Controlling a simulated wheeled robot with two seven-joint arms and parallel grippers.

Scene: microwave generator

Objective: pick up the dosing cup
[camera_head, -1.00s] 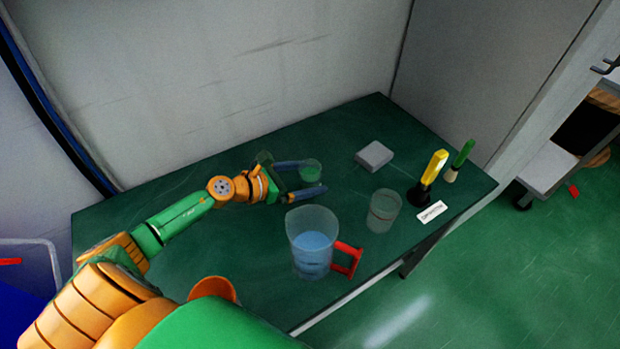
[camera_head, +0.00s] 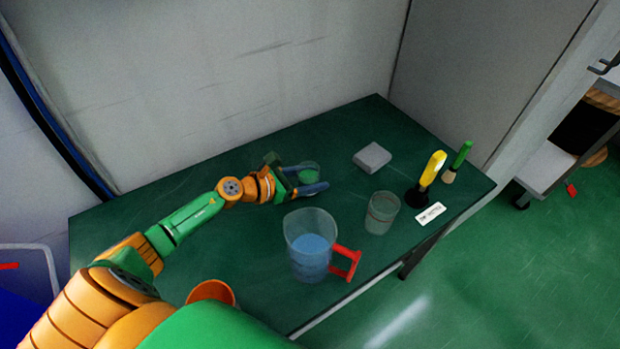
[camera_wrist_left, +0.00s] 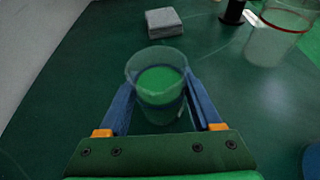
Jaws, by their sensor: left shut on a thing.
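The dosing cup (camera_head: 309,173) is a small clear cup that looks green inside, on the green table. In the left wrist view the cup (camera_wrist_left: 160,80) stands between the two blue fingers. My left gripper (camera_head: 311,180) is shut on the cup, one finger on each side of it; it also shows in the left wrist view (camera_wrist_left: 160,110). I cannot tell whether the cup's base touches the table. My right gripper is not in view.
A clear jug (camera_head: 310,258) with blue liquid and a red handle stands in front of the gripper. An empty clear beaker (camera_head: 381,213), a grey block (camera_head: 372,157), a yellow-handled tool (camera_head: 432,170), a green-handled brush (camera_head: 460,158) and a white label (camera_head: 430,213) are to the right.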

